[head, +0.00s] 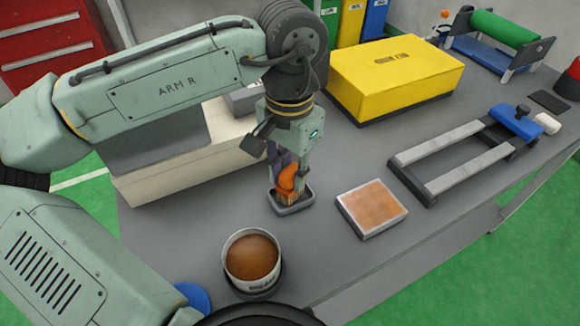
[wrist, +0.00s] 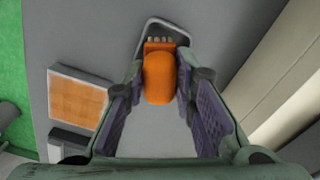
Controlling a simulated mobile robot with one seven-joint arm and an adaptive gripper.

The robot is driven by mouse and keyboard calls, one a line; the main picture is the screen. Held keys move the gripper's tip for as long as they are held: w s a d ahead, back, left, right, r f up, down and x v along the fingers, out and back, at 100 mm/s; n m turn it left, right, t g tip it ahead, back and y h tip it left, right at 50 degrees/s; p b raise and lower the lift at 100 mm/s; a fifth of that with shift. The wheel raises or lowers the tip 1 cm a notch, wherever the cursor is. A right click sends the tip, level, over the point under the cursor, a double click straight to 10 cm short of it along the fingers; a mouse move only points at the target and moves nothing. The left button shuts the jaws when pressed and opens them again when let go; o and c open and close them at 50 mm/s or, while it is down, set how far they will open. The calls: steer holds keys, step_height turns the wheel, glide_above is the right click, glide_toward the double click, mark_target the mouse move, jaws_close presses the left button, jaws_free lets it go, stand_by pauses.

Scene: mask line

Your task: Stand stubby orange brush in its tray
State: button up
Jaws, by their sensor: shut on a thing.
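The stubby orange brush (head: 287,181) is between the fingers of my gripper (head: 285,172), over a small grey tray (head: 293,209). In the wrist view the orange brush (wrist: 159,78) sits between the two purple-padded fingers of my gripper (wrist: 158,85), with its bristle end toward the tray (wrist: 181,30). My gripper is shut on the brush. In the head view the brush looks roughly upright, its lower end within the tray's outline. Whether it touches the tray floor is hard to tell.
A pot of brown liquid (head: 252,258) stands in front of the tray. A white-edged square with an orange-brown face (head: 372,208) lies to the right, with a grey frame (head: 455,160) beyond. A yellow box (head: 395,75) stands behind. A cream box (head: 185,160) is left of my gripper.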

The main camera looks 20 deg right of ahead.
mark_target(290, 170)
steer(key=shift+f, duration=0.3)
steer(key=o, duration=1)
step_height(290, 170, up, 13)
steer(key=shift+f+b, duration=0.15)
steer(key=shift+b, duration=0.15)
